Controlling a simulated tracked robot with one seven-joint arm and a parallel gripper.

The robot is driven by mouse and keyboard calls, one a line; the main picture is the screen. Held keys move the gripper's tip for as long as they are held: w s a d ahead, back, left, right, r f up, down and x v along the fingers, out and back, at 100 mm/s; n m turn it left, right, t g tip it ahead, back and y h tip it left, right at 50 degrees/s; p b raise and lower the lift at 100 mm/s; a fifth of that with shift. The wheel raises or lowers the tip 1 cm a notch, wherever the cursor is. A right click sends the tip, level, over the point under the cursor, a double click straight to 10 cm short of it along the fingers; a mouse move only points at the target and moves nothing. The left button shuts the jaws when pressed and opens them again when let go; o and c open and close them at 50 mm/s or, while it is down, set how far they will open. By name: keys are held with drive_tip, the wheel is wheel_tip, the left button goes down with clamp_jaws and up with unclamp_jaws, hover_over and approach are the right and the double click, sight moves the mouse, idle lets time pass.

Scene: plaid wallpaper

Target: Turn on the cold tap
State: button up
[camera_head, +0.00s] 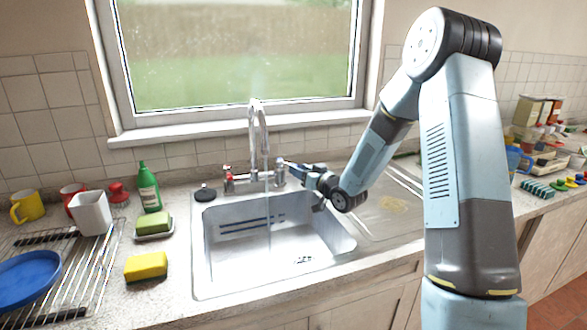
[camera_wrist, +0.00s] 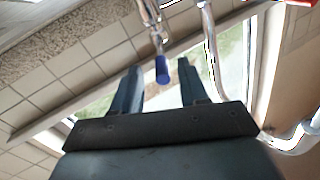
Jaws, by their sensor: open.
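The chrome mixer tap has a tall curved spout (camera_head: 258,135) behind the sink. The red-marked hot handle (camera_head: 228,180) is on its left and the cold handle (camera_head: 279,170) on its right. My gripper (camera_head: 293,170) reaches in from the right, close beside the cold handle. In the wrist view the blue-ended cold lever (camera_wrist: 162,70) shows in the gap between the two open fingers of my gripper (camera_wrist: 160,72). I cannot tell whether a finger touches it. A faint vertical streak shows below the spout; I cannot tell if it is water.
The sink basin (camera_head: 270,235) is empty apart from its drain. A black plug (camera_head: 205,193), green bottle (camera_head: 149,188), green soap (camera_head: 154,223) and yellow sponge (camera_head: 146,266) stand left of it. The window sill (camera_head: 240,121) runs behind the tap.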

drive_tip(key=v, duration=0.8)
drive_tip(key=shift+s, duration=0.3)
drive_tip(key=shift+d, duration=0.2)
drive_tip(key=s+d+r+m+g+h, duration=0.2)
drive_tip(key=s+d+r+g+h, duration=0.2)
drive_tip(key=s+d+r+h, duration=0.55)
drive_tip(key=s+r+m+g, duration=0.1)
drive_tip(key=s+r+g, duration=0.1)
drive_tip(key=s, duration=1.1)
drive_tip(key=s+a+r+m+g, duration=0.1)
drive_tip(key=s+r+g, duration=0.2)
drive_tip(key=s, duration=1.1)
wheel_tip(320, 180, up, 2)
drive_tip(key=shift+a+r, duration=0.1)
drive_tip(key=shift+a, duration=0.15)
